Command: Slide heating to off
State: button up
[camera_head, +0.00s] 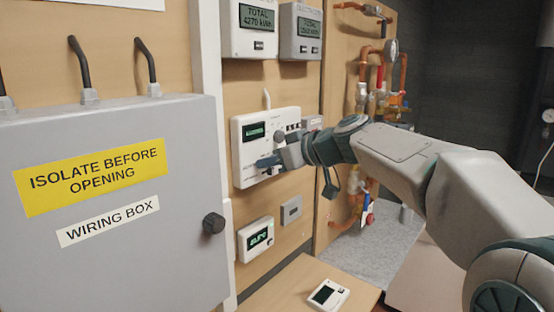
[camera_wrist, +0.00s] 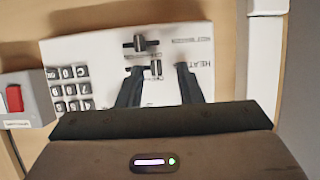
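The white heating control panel (camera_head: 240,178) is on the wooden wall, with a small green display at its upper left in the head view. In the wrist view the panel (camera_wrist: 90,45) appears turned round, with part of a "HEAT" label (camera_wrist: 207,72) at its right. Two dark slider knobs show there: one farther up (camera_wrist: 140,42) and one lower (camera_wrist: 156,69). My gripper (camera_wrist: 159,72) is open, its dark fingertips on either side of the lower knob with gaps visible. Contact with the panel face cannot be told. In the head view my gripper (camera_head: 268,162) covers the panel's lower right.
A grey wiring box (camera_head: 120,255) with a black knob stands out at the left. Two meters hang above the panel, and a small thermostat (camera_head: 256,239) is below it. Pipes (camera_head: 376,90) are at the right. A grey box with a red switch (camera_wrist: 14,98) adjoins the keypad.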

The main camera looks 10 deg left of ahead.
jog(key=b+v, duration=0.3)
jog(key=v, duration=1)
jog(key=shift+s+d, duration=0.25)
jog(key=shift+d, duration=0.05)
jog(key=shift+r, duration=0.1)
jog(key=s+d+f+m+g+h, duration=0.1)
jog(key=s+d+f+m+h, duration=0.3)
jog(key=f, duration=0.7)
jog(key=s+d+f+m+g+h, duration=0.1)
jog(key=s+d+f+m+h, duration=0.3)
jog(key=s+d+f, duration=0.5)
jog(key=s+d+f+m+g+h, duration=0.1)
jog(key=s+d+f+m+h, duration=0.3)
jog(key=s+f, duration=0.5)
notch_tip(320, 180, down, 6)
jog(key=shift+d+f+m, duration=0.25)
jog(key=shift+d+m, duration=0.15)
jog(key=shift+d, duration=0.75)
